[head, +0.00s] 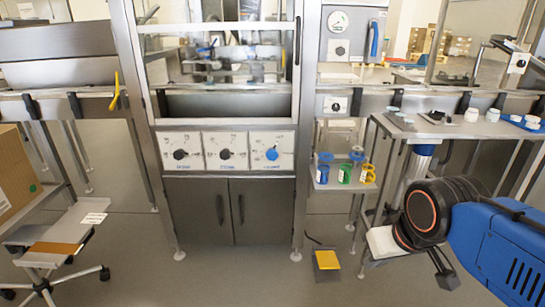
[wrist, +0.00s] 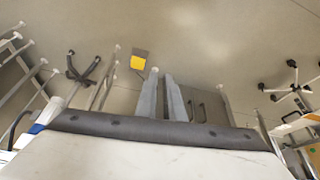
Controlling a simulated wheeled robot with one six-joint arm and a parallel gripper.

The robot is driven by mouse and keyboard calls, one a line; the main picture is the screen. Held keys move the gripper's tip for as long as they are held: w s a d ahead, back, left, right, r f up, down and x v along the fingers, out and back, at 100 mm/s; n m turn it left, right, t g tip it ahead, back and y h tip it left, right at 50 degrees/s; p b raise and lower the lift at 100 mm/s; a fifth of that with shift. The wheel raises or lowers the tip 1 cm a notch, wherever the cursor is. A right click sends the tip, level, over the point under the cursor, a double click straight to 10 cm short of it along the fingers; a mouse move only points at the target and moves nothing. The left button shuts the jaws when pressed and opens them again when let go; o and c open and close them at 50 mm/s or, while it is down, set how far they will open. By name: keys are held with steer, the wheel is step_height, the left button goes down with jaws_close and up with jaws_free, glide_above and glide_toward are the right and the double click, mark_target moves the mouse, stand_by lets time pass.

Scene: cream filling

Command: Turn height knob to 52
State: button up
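The control panel (head: 245,139) on the front of the machine carries three round knobs in a row. The left knob (head: 180,154) and the middle knob (head: 225,154) are black, and the right knob (head: 271,154) is blue. The scale numbers and the labels under the knobs are too small to read, so I cannot tell which is the height knob or its setting. My gripper's two grey fingers (wrist: 162,97) show in the wrist view with a narrow gap and nothing between them. They are over the floor, away from the knobs, which do not show there.
Cabinet doors (head: 240,210) are below the panel. A yellow pedal (head: 327,260) is on the floor. A side shelf (head: 345,181) holds colored cups, and a table (head: 440,127) with small jars stands right. A stool (head: 57,245) and a cardboard box (head: 18,180) are left. The floor before the cabinet is clear.

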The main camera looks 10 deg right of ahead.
mark_target(272, 156)
steer(key=o, duration=0.5)
steer(key=shift+w+a, duration=0.15)
steer(key=shift+w, duration=0.15)
steer(key=o, duration=0.6)
steer(key=shift+t+y, duration=0.3)
steer(key=shift+t, duration=0.1)
steer(key=w, duration=0.1)
steer(key=w+a, duration=0.1)
steer(key=w, duration=0.2)
steer(key=shift+w+a+r, duration=0.1)
steer(key=shift+w+a, duration=0.05)
steer(key=shift+a, duration=0.15)
steer(key=shift+w+a+f+m+t+h, duration=0.7)
steer(key=shift+w+a+m+t, duration=1.6)
steer(key=shift+w, duration=3.95)
steer(key=shift+w+a+f+m+t+h, duration=0.35)
steer(key=shift+w+a+f+m+t, duration=1.25)
steer(key=shift+w, duration=4.7)
steer(key=shift+w+a+f+m+t+h, duration=0.2)
steer(key=shift+w+a+m+t+h, duration=0.35)
steer(key=shift+w+a+m+t, duration=4.05)
steer(key=w+d+n+g, duration=0.1)
steer(key=w, duration=0.5)
steer(key=w+d+n+g, duration=0.2)
steer(key=w, duration=0.5)
steer(key=w+d+n+g, duration=0.1)
steer(key=w, duration=0.6)
steer(key=shift+w+d+g, duration=0.2)
steer(key=shift+d+g, duration=0.05)
steer(key=shift+g, duration=0.15)
